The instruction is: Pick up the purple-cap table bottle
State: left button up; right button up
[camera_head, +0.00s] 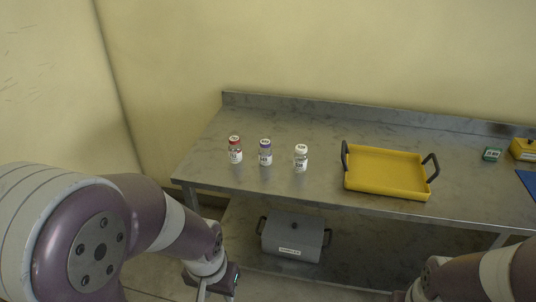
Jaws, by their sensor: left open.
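The purple-cap bottle (265,153) stands upright on the metal table (300,120), in the middle of a row of 3 bottles. It has a white label. My left gripper (215,292) is at the bottom edge of the view, below and in front of the table, well apart from the bottle. It is open, and its fingertips are partly cut off by the frame. My right arm comes in at the lower right, and its gripper's fingers are not visible.
A red-cap bottle (235,150) stands left of the purple-cap one, a white-cap bottle (301,158) right of it. A yellow tray (386,171) with dark handles is further right. A grey lidded box (292,238) sits on the lower shelf.

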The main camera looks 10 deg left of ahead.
aim_at(265, 152)
jog(key=i+j+z, duration=0.4)
jog(key=i+j, duration=0.15)
jog(key=i+j+z, duration=0.25)
jog(key=j, duration=0.15)
jog(key=i+j+z, duration=0.4)
jog(key=j, duration=0.4)
